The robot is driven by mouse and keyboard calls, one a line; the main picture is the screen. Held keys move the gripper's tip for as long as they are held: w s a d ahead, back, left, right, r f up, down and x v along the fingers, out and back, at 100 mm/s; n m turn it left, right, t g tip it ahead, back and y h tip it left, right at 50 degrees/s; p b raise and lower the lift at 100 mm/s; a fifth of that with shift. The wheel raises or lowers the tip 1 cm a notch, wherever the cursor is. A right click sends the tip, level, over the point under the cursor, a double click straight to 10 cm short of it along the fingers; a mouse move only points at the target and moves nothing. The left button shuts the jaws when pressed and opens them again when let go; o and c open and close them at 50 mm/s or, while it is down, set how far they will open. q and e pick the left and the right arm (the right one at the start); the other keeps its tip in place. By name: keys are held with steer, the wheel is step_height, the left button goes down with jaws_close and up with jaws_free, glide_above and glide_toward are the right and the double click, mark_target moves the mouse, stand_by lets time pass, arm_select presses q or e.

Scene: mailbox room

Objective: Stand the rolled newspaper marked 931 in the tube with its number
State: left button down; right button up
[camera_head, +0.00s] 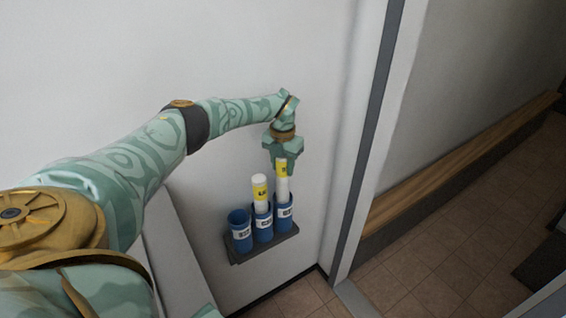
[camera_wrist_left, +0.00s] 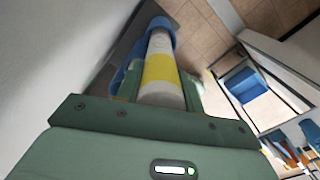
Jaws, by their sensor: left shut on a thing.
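Three blue tubes stand in a row on a dark wall shelf in the head view. A white rolled newspaper with a yellow band (camera_head: 282,178) stands upright in the right tube (camera_head: 284,212). My left gripper (camera_head: 283,166) is shut on its upper part. In the left wrist view this newspaper (camera_wrist_left: 160,67) runs from between the fingers into a blue tube (camera_wrist_left: 159,23). Another yellow-banded newspaper (camera_head: 260,188) stands in the middle tube (camera_head: 263,228). The left tube (camera_head: 240,236) looks empty. The numbers are too small to read. My right gripper is not in view.
The dark shelf (camera_head: 266,247) is fixed to the white wall. A door frame (camera_head: 372,130) rises just right of it. Beyond are a wooden bench (camera_head: 455,158) and a tiled floor (camera_head: 430,270). A blue object (camera_wrist_left: 245,85) shows at the right of the left wrist view.

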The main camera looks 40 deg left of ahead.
arm_select(q)
steer(key=shift+f, duration=0.1)
steer(key=c, duration=0.8)
jaws_free()
step_height(320, 180, up, 16)
steer(key=shift+r+p, duration=0.2)
steer(key=shift+p, duration=1)
steer(key=shift+f, duration=0.1)
